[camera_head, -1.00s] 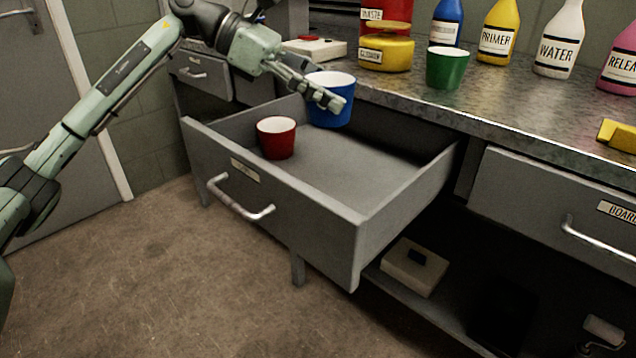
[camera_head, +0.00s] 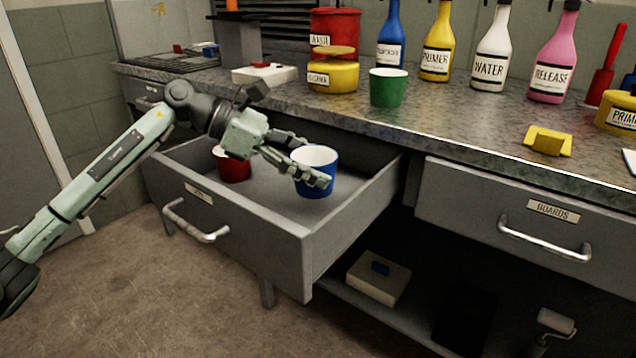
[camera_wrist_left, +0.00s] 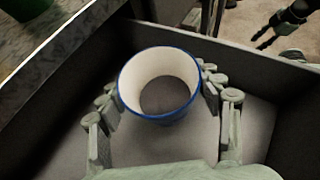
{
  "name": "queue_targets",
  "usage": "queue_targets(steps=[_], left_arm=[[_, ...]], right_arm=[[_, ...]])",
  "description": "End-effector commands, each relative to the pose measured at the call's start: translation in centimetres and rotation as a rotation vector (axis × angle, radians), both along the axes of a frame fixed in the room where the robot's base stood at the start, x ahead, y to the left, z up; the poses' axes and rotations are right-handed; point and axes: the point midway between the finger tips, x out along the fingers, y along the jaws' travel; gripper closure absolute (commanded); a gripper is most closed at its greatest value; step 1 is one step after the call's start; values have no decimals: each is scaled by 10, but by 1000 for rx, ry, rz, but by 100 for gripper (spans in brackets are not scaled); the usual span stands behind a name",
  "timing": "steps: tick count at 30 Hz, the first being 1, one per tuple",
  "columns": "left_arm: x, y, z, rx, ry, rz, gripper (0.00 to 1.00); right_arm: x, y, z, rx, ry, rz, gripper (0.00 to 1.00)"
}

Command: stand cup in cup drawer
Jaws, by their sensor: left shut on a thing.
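The drawer (camera_head: 250,238) is pulled out below the worktop. My left gripper (camera_head: 300,163) is shut on the blue cup (camera_head: 318,178), with fingers on both sides of it. The cup is upright, with its open rim up, inside the drawer's outline near its right side. In the left wrist view the blue cup (camera_wrist_left: 160,112) sits between the fingers over the drawer floor; I cannot tell whether its base touches the floor. A red cup (camera_head: 233,168) stands in the drawer to the left, partly behind my gripper. A green cup (camera_head: 388,88) stands on the worktop.
Bottles, a yellow tin (camera_head: 332,75) and a red tin (camera_head: 335,28) line the worktop (camera_head: 450,125). A closed drawer labelled GUARDS (camera_head: 550,212) is at the right. A dark jointed shape, perhaps my right gripper (camera_wrist_left: 268,32), shows in the left wrist view.

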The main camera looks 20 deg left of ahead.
Motion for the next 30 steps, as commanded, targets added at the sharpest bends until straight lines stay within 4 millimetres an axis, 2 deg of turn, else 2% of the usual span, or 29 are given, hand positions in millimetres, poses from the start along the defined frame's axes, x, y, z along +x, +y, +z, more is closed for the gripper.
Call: queue_targets(steps=[5, 14, 28, 29, 30], left_arm=[[5, -9, -8, 0, 0, 1, 65], [4, -9, -44, -1, 2, 1, 65], [5, -8, -49, 0, -1, 0, 65], [5, -8, -48, 0, 0, 1, 32], [5, -8, -48, 0, 0, 1, 27]], right_arm=[[2, 0, -3, 2, -1, 1, 60], [3, 0, -6, 4, 0, 2, 60], [2, 1, -4, 1, 1, 1, 60], [2, 1, -1, 1, -1, 1, 60], [2, 1, 2, 2, -6, 2, 60]])
